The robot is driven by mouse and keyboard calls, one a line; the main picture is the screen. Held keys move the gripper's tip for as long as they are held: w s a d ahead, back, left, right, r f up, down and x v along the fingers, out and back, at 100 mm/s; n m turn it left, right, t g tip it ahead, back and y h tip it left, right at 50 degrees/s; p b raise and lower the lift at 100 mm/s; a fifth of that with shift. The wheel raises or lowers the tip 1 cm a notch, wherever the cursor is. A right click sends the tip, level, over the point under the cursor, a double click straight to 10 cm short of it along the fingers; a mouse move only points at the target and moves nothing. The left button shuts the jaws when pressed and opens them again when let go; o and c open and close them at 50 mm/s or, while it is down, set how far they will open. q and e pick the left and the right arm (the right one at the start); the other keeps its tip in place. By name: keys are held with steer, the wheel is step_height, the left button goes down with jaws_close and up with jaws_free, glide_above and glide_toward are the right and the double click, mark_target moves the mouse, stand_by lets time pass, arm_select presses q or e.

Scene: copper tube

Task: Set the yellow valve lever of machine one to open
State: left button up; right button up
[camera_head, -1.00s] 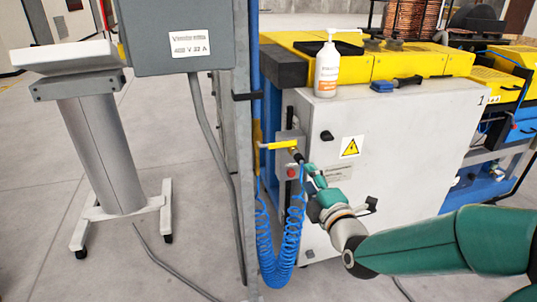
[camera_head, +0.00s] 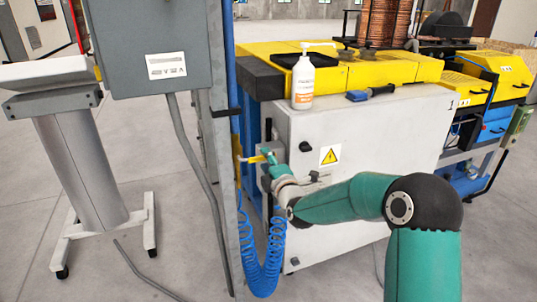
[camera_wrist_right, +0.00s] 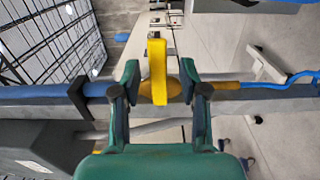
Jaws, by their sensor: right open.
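In the right wrist view the lever (camera_wrist_right: 157,65) stands between the two spread fingers of my right gripper (camera_wrist_right: 160,76), with a visible gap on each side. That gripper is open and empty. My left gripper is not in view.
A grey metal post (camera_head: 222,130) stands just left of the lever. A coiled blue hose (camera_head: 265,262) hangs below it. A grey electrical box (camera_head: 150,45) is at left.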

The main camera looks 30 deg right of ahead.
steer(key=shift+x, duration=0.8)
steer(key=shift+c, duration=0.2)
jaws_close()
